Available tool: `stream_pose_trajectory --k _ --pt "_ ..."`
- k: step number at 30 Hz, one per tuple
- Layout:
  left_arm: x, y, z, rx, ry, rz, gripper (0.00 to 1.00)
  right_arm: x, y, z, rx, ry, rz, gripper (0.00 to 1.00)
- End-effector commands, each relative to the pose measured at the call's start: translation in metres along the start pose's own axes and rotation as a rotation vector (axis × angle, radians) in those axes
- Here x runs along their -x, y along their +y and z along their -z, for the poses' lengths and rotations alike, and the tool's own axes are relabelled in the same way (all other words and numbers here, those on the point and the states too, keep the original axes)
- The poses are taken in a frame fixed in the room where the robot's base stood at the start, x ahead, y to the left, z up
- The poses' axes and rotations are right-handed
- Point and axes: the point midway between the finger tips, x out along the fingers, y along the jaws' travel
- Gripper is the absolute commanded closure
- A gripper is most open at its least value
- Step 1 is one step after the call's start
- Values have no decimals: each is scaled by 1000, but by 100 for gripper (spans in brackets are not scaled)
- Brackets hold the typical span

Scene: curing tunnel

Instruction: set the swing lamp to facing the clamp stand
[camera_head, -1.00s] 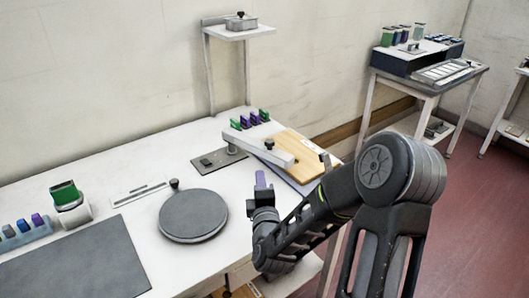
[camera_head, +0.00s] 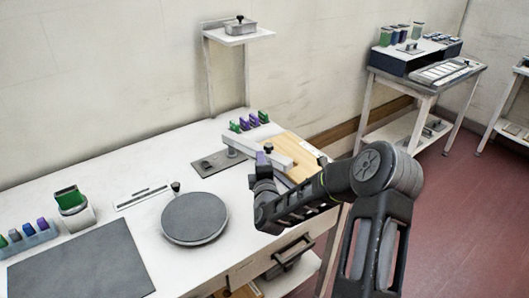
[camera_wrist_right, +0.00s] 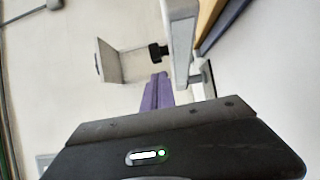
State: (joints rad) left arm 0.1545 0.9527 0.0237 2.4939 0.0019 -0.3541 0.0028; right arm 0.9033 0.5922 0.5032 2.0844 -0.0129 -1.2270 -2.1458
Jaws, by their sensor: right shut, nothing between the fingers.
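The swing lamp seems to be the white horizontal arm (camera_head: 246,146) on a short post above a grey base plate (camera_head: 219,161). Its dark knob (camera_head: 268,147) stands on the arm and also shows in the right wrist view (camera_wrist_right: 158,52). My right gripper (camera_head: 263,160) is shut and empty, just in front of the arm near the knob. Its purple fingers (camera_wrist_right: 157,91) point toward the knob in the wrist view; whether they touch is unclear. I cannot tell for sure which thing is the clamp stand; a white holder with a green block (camera_head: 70,200) stands at the left. My left gripper is out of view.
A round grey disc (camera_head: 194,218) and a dark mat (camera_head: 80,262) lie on the white bench. A wooden board (camera_head: 300,150) and several coloured pieces (camera_head: 248,121) sit behind the lamp arm. A raised shelf (camera_head: 243,37) is at the back.

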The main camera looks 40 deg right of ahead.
Motion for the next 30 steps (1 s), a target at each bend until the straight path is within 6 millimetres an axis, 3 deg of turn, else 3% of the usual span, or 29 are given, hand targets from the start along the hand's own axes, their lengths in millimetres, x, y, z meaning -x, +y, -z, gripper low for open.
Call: stream_pose_trajectory --k 6,20,26,30 --pt "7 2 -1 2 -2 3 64 -13 0 -13 -1 3 1 100" --pt "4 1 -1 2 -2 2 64 -15 -1 -14 0 6 0 100" --pt "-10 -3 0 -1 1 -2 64 -17 -4 -18 2 23 -3 100" --pt "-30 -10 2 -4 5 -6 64 -20 -6 -23 3 53 -6 100"
